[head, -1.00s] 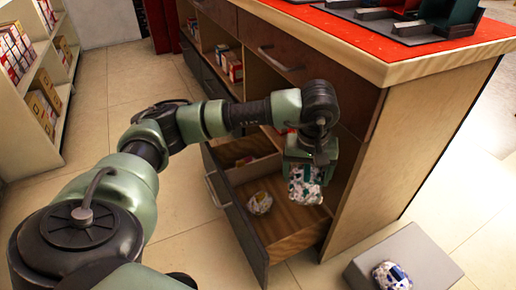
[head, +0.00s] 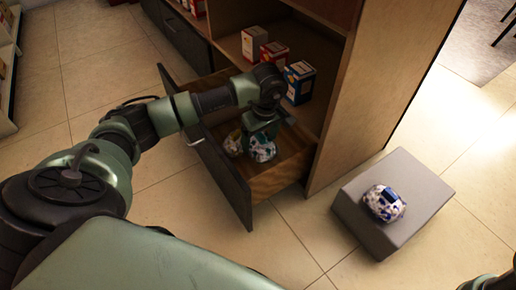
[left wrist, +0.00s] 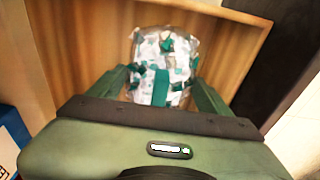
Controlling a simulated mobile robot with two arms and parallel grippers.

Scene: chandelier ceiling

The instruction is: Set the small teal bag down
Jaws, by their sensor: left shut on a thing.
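The small teal bag (head: 263,150) is white with teal patches. My left gripper (head: 260,132) is shut on the teal bag from above. In the left wrist view the bag (left wrist: 162,62) sits between the two green fingers (left wrist: 162,92), over the brown wooden drawer (left wrist: 60,45). Whether the bag touches the drawer floor is hard to tell. My right gripper is not visible; only a bit of my right arm shows at the lower right corner.
A grey box (head: 415,190) with a blue-and-white bag (head: 384,203) on top stands right of the cabinet. Several small boxes, one blue (head: 299,82), stand on the shelf above the drawer. Tiled floor (head: 290,235) is clear in front.

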